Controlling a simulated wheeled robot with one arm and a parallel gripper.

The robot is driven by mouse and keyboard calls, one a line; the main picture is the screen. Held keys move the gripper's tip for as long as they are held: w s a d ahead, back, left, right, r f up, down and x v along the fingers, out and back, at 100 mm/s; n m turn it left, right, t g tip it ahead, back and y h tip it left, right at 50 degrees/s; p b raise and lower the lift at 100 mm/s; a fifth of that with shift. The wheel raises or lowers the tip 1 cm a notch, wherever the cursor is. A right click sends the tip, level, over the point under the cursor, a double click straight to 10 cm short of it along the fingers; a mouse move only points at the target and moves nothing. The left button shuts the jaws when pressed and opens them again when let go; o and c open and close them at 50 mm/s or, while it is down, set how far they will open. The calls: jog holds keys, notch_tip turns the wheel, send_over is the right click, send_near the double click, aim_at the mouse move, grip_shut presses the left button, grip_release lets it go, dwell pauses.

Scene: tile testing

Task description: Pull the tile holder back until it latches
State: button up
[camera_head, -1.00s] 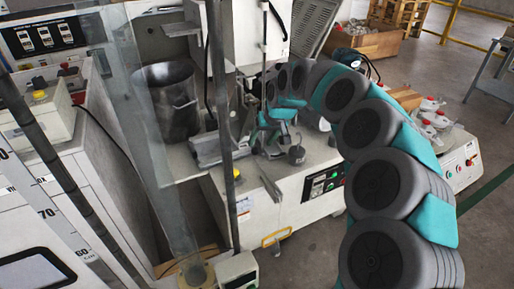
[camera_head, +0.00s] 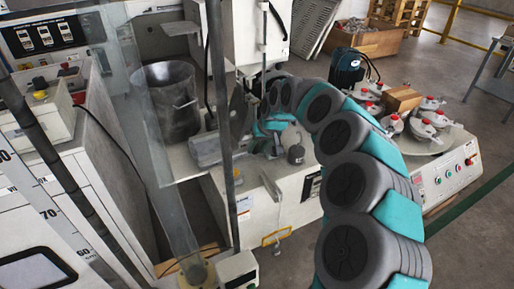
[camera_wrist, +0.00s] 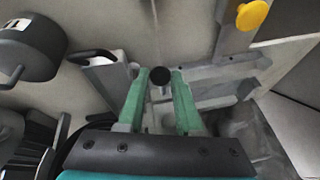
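In the wrist view, my gripper (camera_wrist: 160,75) has its two green fingers apart. A dark round knob (camera_wrist: 160,77) shows between the fingertips and fills most of the gap; whether they press on it is not clear. Grey metal parts (camera_wrist: 215,85) lie beside and behind the knob. They may belong to the tile holder, but I cannot tell its outline. In the head view, my gripper end (camera_head: 270,130) is at the machine's work area, and its fingers and the knob are hidden by the arm.
A grey metal block (camera_head: 207,150) and a dark cylindrical bucket (camera_head: 172,105) stand left of my gripper. A clear upright panel (camera_head: 150,130) and a dark post (camera_head: 222,120) stand in the foreground. A machine with red-topped fixtures (camera_head: 425,120) stands right.

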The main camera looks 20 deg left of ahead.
grip_shut()
dwell(0.9)
